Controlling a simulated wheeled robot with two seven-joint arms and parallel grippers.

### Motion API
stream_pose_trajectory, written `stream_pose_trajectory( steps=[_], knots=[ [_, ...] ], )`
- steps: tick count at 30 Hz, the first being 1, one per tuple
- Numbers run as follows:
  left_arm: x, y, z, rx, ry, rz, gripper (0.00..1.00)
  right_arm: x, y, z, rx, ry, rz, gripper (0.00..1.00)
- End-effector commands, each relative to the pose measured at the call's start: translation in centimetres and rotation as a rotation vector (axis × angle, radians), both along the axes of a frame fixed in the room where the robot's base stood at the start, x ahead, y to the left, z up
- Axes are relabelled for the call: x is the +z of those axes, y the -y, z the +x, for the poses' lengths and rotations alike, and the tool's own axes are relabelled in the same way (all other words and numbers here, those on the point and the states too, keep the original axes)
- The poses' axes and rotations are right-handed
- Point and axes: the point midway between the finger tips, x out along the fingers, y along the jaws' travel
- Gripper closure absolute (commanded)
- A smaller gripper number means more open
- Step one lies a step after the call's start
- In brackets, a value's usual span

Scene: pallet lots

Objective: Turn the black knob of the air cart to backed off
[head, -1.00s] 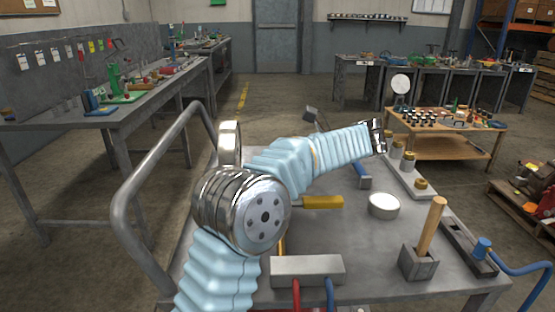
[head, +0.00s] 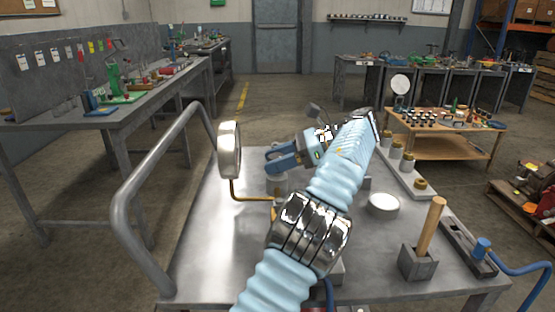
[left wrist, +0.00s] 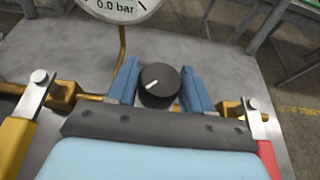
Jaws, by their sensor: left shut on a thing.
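The black knob (left wrist: 159,84) shows in the left wrist view, with a white pointer mark aimed to the lower left. My left gripper (left wrist: 161,88) has its blue fingers on either side of the knob and is shut on it. In the head view my left gripper (head: 272,160) is over the grey regulator body (head: 277,187), and I cannot make out the knob there. The round gauge (left wrist: 122,5) reads 0.0 bar, and its rim shows in the head view (head: 229,150). My right gripper is not in view.
A yellow lever (left wrist: 16,147) and a red lever (left wrist: 268,160) flank the gripper in the wrist view. On the cart top (head: 215,250) stand a round white-topped tin (head: 383,205) and a wooden handle in a grey block (head: 418,263). A tubular rail (head: 128,205) edges the left side.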

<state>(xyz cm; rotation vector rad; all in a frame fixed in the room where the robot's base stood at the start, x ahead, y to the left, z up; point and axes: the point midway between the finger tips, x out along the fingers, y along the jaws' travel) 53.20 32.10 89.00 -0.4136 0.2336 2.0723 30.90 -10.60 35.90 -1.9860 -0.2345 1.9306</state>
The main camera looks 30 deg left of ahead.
Motion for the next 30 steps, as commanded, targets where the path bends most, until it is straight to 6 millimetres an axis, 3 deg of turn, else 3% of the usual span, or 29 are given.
stream_pose_trajectory(
  steps=[5,6,10,23,29,30],
  knots=[
    [-0.1,-0.1,0.0,0.002,-0.003,-0.002,0.79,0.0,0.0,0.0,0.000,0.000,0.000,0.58],
    [-0.1,-0.1,0.0,0.002,-0.004,-0.001,0.46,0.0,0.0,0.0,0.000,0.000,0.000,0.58],
    [-0.1,-0.1,0.0,0.002,-0.003,-0.001,0.28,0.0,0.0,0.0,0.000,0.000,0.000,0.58],
    [0.6,-0.2,0.0,0.007,-0.001,0.000,0.28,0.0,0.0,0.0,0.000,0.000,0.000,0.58],
    [3.1,0.1,0.1,-0.002,0.002,0.009,0.28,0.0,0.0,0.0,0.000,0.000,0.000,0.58],
    [4.2,0.6,-0.7,-0.003,0.002,0.006,0.28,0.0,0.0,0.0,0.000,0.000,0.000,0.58]
  ],
)
